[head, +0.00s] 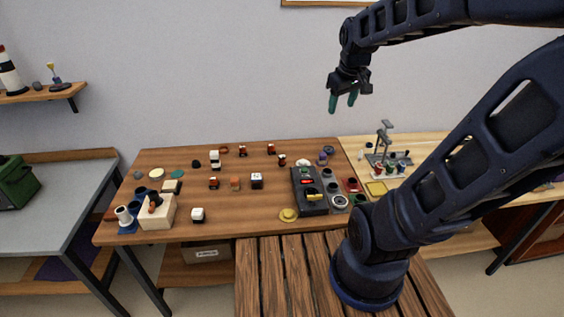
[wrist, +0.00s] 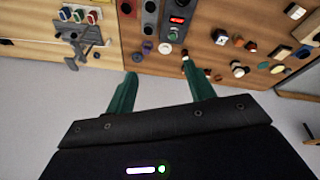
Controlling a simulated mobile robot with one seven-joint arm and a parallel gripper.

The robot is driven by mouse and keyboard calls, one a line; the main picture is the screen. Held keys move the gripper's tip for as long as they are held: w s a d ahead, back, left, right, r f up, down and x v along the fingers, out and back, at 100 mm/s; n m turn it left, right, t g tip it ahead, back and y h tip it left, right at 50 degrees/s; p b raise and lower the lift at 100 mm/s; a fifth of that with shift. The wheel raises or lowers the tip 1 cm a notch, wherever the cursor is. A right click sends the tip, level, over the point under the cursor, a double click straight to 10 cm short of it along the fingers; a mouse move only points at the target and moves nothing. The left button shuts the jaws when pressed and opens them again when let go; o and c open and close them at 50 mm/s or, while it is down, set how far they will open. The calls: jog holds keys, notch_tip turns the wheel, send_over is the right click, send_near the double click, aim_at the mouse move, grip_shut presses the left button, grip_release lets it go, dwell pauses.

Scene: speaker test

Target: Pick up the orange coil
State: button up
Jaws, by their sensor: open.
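A small orange-brown ring (head: 224,150), which looks like the orange coil, lies near the back edge of the wooden table (head: 150,222). It is too small to make out windings. An orange block-like piece (head: 235,184) stands nearer the front. My gripper (head: 342,104) is raised in front of the wall, above and to the right of the ring, well apart from it. Its green fingers are spread and empty. In the wrist view my gripper (wrist: 158,70) has nothing between its fingers, and I cannot tell the ring there for sure.
Small toy-like pieces, including a white-and-black cube (head: 256,181), stand around the ring. A dark control box (head: 309,198) is at the table's right, a yellow hat-like piece (head: 288,214) at the front and a beige block (head: 157,217) at the left. A grey stand (head: 383,142) rises at right.

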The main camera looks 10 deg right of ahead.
jog(key=w+a+f+n+g, duration=0.1)
jog(key=w+a+f+n, duration=0.2)
jog(key=w, duration=0.5)
jog(key=n+g, duration=0.3)
jog(key=n, duration=1)
send_over(282, 156)
notch_tip(282, 156, down, 25)
jog(key=shift+d+r, duration=0.15)
jog(key=shift+r, duration=0.05)
jog(key=shift+s+f, duration=0.1)
jog(key=shift+f, duration=5)
jog(key=c, duration=1)
jog(key=shift+r, duration=0.15)
notch_tip(282, 156, up, 20)
